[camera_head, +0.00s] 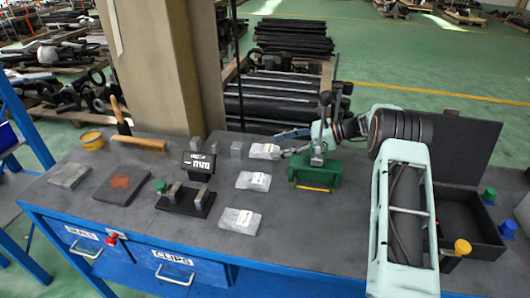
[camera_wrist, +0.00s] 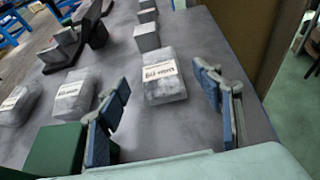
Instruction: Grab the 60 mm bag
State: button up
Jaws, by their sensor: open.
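Three pale grey bags with white labels lie in a row on the dark bench. In the head view they are the far bag (camera_head: 265,151), the middle bag (camera_head: 253,181) and the near bag (camera_head: 240,220). I cannot read the sizes on their labels, so I cannot tell which is the 60 mm one. My gripper (camera_head: 284,144) is open and empty, just right of the far bag. In the wrist view my gripper (camera_wrist: 162,80) has its two blue-padded fingers apart, with the far bag (camera_wrist: 165,88) ahead between them. The middle bag (camera_wrist: 75,97) and near bag (camera_wrist: 20,104) lie left.
Grey metal blocks (camera_head: 236,149) and a dark stand with a sign (camera_head: 198,165) are left. An open black case (camera_head: 470,215) sits right. Bare bench separates the bags.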

aim_at(265, 148)
jog(key=x, duration=0.7)
jog(key=shift+a+r, duration=0.1)
jog(key=shift+r, duration=0.1)
jog(key=c, duration=1.4)
